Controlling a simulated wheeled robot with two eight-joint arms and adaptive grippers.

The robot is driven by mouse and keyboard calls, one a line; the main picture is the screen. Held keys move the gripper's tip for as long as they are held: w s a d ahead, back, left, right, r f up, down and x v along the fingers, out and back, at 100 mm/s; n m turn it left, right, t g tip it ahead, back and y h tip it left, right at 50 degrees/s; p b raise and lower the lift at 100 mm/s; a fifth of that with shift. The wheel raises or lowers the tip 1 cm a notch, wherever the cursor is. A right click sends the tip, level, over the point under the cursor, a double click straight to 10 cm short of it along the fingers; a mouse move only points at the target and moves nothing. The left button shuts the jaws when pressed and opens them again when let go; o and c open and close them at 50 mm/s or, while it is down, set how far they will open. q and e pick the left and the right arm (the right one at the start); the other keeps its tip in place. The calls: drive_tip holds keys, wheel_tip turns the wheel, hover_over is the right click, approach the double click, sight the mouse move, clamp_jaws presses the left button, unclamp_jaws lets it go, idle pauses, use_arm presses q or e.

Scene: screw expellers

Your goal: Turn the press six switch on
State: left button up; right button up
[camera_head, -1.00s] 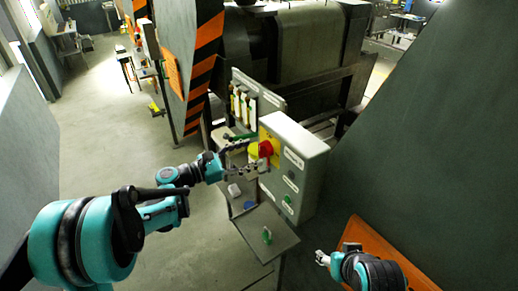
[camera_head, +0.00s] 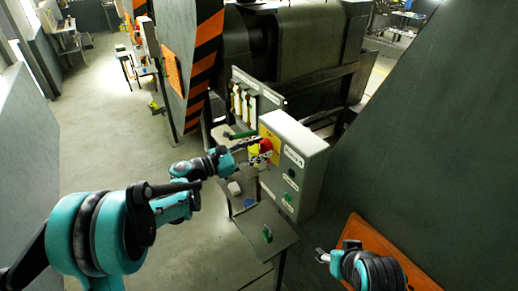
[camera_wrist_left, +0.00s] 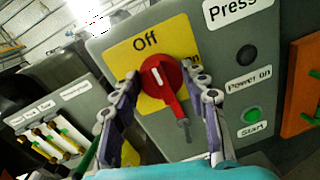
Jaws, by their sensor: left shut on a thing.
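The red rotary switch (camera_wrist_left: 160,78) sits on a yellow plate (camera_wrist_left: 180,32) marked "Off", on the grey control box (camera_head: 306,160). Its white mark is near upright, leaning slightly, and its red handle points down and to the right in the wrist view. My left gripper (camera_wrist_left: 160,75) has one finger on each side of the red switch and is shut on it. In the head view my left gripper (camera_head: 260,154) partly hides the switch and plate. My right gripper (camera_head: 321,256) is low at the right, away from the box; its finger opening is unclear.
A green start button (camera_wrist_left: 253,115) and a dark power-on light (camera_wrist_left: 248,56) are on the same box face. A small shelf (camera_head: 262,232) with a green item juts out below. Bottle-like yellow and white tubes (camera_head: 240,103) stand left of the box. Open floor lies left.

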use_arm(q)
drive_tip(key=m+b, duration=0.1)
drive_tip(key=m, duration=0.3)
drive_tip(key=m+b, duration=0.1)
drive_tip(key=m, duration=0.3)
drive_tip(key=shift+s+d+y, duration=0.1)
drive_tip(key=shift+s+y, duration=0.05)
drive_tip(key=shift+y, duration=0.25)
drive_tip(key=m+b, duration=0.1)
drive_tip(key=m, duration=0.3)
drive_tip(key=m+b, duration=0.1)
drive_tip(key=m, duration=0.3)
drive_tip(key=shift+s+d+f+m+t+y, duration=0.1)
drive_tip(key=shift+m+t+y, duration=0.3)
drive_tip(key=o, duration=1.2)
drive_tip(key=shift+c, duration=0.2)
